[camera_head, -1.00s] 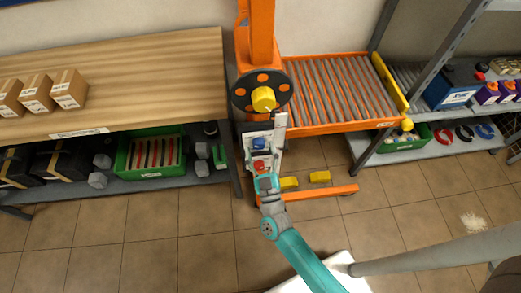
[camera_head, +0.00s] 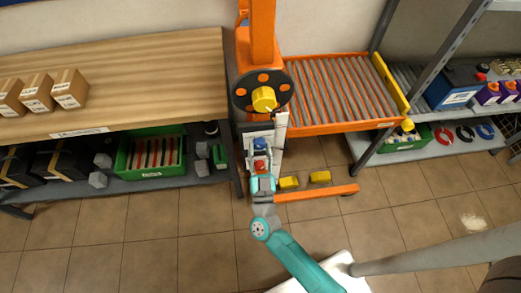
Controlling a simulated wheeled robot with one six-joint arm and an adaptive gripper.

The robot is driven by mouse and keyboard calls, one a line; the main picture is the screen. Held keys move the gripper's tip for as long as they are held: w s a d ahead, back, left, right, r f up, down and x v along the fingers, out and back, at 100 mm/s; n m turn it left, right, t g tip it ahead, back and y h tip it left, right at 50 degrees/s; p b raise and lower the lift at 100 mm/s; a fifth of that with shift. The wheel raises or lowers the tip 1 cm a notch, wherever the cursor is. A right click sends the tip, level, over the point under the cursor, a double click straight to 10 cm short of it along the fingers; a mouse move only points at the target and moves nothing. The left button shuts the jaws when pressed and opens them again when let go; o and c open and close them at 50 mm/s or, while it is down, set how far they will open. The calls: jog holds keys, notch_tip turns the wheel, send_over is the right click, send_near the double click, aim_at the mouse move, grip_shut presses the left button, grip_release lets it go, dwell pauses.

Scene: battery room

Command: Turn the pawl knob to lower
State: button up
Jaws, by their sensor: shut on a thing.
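An orange lift (camera_head: 262,35) with a round black wheel and a yellow hub (camera_head: 264,98) stands in the middle. Below the wheel is a pale panel with a blue knob (camera_head: 260,145) above a red knob (camera_head: 260,166). Which one is the pawl knob cannot be read from a label. My gripper (camera_head: 260,173) is at the red knob, shut on it, with its fingers partly hiding the knob. The knob's exact turn angle is too small to tell. The blue knob is clear of the gripper.
A light grey bar (camera_head: 281,130) stands close to the right of the panel. An orange roller platform (camera_head: 345,95) is to its right. A wooden bench (camera_head: 150,75) is at left, with a green crate (camera_head: 125,160) below. Yellow blocks (camera_head: 320,177) sit near the orange leg. Floor in front is open.

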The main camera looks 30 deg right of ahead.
jog(key=m+g+h, duration=0.1)
jog(key=m, duration=0.2)
jog(key=m+g+h, duration=0.1)
jog(key=m, duration=0.2)
jog(key=m+g+h, duration=0.1)
jog(key=m, duration=0.3)
jog(key=shift+w+a+r+h, duration=0.15)
jog(key=shift+a+h, duration=0.1)
jog(key=shift+h, duration=0.15)
jog(key=m+g, duration=0.1)
jog(key=m, duration=0.2)
jog(key=m+g, duration=0.2)
jog(key=m, duration=0.2)
jog(key=shift+a+r+m, duration=0.1)
jog(key=shift+r+m, duration=0.05)
jog(key=shift+m, duration=0.15)
jog(key=shift+g, duration=0.3)
jog(key=o, duration=1.1)
jog(key=shift+o, duration=0.2)
jog(key=v, duration=1.2)
